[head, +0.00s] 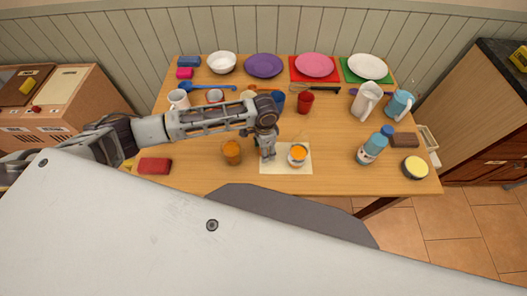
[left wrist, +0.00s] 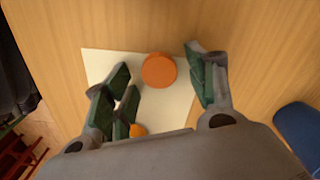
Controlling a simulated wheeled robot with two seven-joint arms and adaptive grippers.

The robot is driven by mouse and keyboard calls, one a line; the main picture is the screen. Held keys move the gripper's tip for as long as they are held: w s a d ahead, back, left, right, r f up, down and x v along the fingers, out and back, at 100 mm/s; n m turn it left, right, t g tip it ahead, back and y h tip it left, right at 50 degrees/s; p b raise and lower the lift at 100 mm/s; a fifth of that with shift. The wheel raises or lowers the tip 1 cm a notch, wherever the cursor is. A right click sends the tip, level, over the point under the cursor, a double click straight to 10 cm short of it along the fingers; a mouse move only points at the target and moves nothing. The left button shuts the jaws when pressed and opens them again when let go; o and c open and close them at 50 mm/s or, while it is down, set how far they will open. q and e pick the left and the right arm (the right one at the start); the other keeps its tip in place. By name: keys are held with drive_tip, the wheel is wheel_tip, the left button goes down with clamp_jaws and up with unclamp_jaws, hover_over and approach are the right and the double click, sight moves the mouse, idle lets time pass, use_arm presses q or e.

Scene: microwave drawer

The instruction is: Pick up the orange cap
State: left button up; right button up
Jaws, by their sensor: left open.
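The orange cap (left wrist: 159,70) is a flat round disc on a cream sheet (left wrist: 98,62) in the left wrist view. A white container with an orange top (head: 298,155) stands on the sheet, right of the gripper. A bit of orange (left wrist: 137,131) also shows beside the left finger. My right gripper is not in view.
An orange jar (head: 232,153) stands just left of the sheet. A blue cup (head: 277,102) and a red cup (head: 306,103) are behind the gripper. A blue-capped bottle (head: 371,150) stands to the right. Table is clear between sheet and bottle.

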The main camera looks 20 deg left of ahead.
use_arm(q)
drive_tip(key=shift+f, duration=0.1)
drive_tip(key=shift+c, duration=0.2)
drive_tip(key=c, duration=0.7)
drive_tip(key=shift+r, duration=5.05)
drive_tip(key=shift+p, duration=0.35)
